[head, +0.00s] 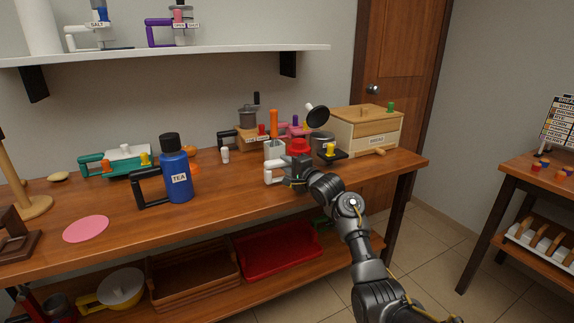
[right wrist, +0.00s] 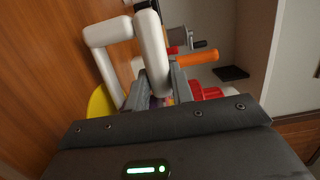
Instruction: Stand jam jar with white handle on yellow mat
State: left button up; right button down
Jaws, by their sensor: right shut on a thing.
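The jam jar's white handle (head: 272,172) shows beside my right gripper (head: 292,181), and a red lid (head: 298,146) shows just above the gripper. In the right wrist view, my right gripper (right wrist: 168,88) is shut on the white handle (right wrist: 118,30), whose loop extends left of the fingers. The jar's body is mostly hidden by my gripper. A yellow mat (right wrist: 101,112) partly shows behind the handle in the right wrist view; it is hidden in the head view. Whether the jar touches it cannot be told. My left gripper is out of view.
A grey open container (head: 274,151), an orange-handled item (head: 273,122) and a wooden bread box (head: 368,130) stand behind the gripper. A blue tea flask (head: 175,172) stands left.

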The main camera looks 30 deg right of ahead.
jog(key=shift+f, duration=0.45)
jog(key=c, duration=0.6)
grip_release()
jog(key=shift+f, duration=0.1)
jog(key=shift+o, duration=0.2)
jog(key=shift+s, duration=0.1)
jog(key=shift+s+a, duration=0.4)
jog(key=shift+s, duration=0.35)
jog(key=shift+s+a, duration=0.35)
jog(key=shift+s, duration=0.4)
jog(key=s, duration=1.1)
jog(key=shift+d, duration=0.4)
jog(key=shift+s, duration=0.1)
